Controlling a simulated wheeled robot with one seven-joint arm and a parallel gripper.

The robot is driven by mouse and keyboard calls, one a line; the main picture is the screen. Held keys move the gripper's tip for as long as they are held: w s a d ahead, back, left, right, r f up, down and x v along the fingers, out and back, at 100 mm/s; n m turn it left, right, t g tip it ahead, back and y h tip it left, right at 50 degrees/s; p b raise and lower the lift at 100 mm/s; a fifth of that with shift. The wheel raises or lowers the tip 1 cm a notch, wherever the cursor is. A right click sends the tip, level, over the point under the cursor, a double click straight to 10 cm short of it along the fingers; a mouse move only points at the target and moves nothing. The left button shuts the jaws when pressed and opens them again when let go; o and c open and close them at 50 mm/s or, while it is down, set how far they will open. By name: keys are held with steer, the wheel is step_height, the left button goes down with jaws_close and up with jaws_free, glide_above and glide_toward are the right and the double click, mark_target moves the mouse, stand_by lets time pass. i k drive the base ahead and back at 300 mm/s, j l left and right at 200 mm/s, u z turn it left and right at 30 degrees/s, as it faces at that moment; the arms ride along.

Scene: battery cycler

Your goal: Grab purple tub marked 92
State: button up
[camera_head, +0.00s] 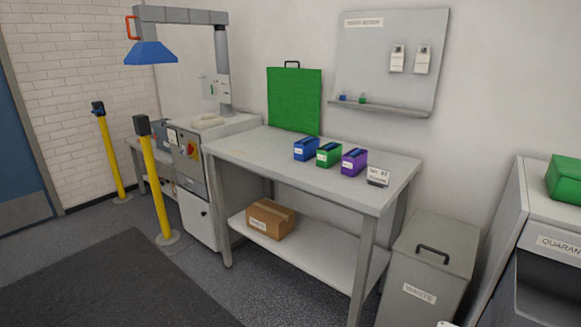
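A small purple tub (354,163) stands upright on the grey workbench (250,154), near its right end. It has a white label on its front, too small to read. A small white sign (378,177) stands just right of it, its print not clearly legible. A green tub (328,156) and a blue tub (306,149) stand in a row to its left, with small gaps.
A green case (294,100) stands at the bench's back. A cardboard box (270,219) sits on the lower shelf. A grey waste bin (428,262) stands right of the bench. Yellow posts (157,190) stand at left. The floor before the bench (215,275) is clear.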

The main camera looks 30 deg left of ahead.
mark_target(350, 167)
steer(key=u, duration=1)
steer(key=j+z, duration=0.2)
steer(key=z, duration=0.3)
steer(key=i+j+z, duration=0.1)
steer(key=j+z, duration=0.15)
steer(key=z, duration=0.2)
steer(key=j+z, duration=0.25)
steer(key=j, duration=0.35)
steer(key=k+j+z, duration=0.1)
steer(key=j+z, duration=0.15)
steer(key=j, duration=0.3)
steer(key=k+j+z, duration=0.2)
steer(key=j, duration=1.2)
steer(key=k+j+z, duration=0.1)
steer(key=j, duration=0.65)
steer(key=k+j, duration=0.15)
steer(key=j, duration=0.65)
steer(key=i+j, duration=0.25)
